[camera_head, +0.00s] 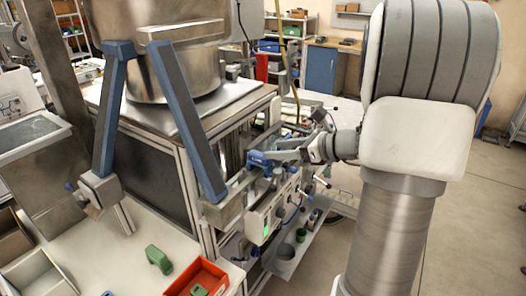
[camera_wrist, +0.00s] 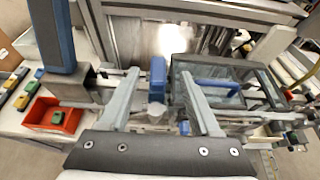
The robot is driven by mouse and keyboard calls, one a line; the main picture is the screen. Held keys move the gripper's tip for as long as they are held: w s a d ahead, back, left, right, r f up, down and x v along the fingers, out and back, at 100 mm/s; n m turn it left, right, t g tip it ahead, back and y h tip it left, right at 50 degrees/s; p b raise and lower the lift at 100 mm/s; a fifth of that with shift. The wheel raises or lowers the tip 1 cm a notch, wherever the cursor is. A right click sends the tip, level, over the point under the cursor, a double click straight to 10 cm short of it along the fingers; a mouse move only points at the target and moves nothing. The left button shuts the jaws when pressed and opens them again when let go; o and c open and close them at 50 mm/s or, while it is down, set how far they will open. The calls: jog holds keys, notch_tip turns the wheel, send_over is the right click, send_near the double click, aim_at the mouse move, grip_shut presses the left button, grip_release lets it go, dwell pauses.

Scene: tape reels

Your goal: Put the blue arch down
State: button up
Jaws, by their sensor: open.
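The blue arch (camera_head: 257,159) is at the fingertips of my gripper (camera_head: 275,155) in the head view, over the top of the metal frame beside the machine. In the wrist view the blue arch (camera_wrist: 157,76) stands between the two grey fingers of my gripper (camera_wrist: 159,74). The fingers are apart, with a visible gap on each side of it. The underside of the arch is hard to make out, so I cannot tell exactly what it rests on.
A red tray (camera_head: 190,271) with a green block inside stands on the white table at lower left. A green arch (camera_head: 158,259) lies beside it. Blue-grey struts (camera_head: 180,120) and a steel vessel (camera_head: 188,75) rise left of my gripper. Another blue part (camera_wrist: 215,86) is to the right in the wrist view.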

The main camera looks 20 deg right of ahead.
jog(key=shift+v, duration=1.6)
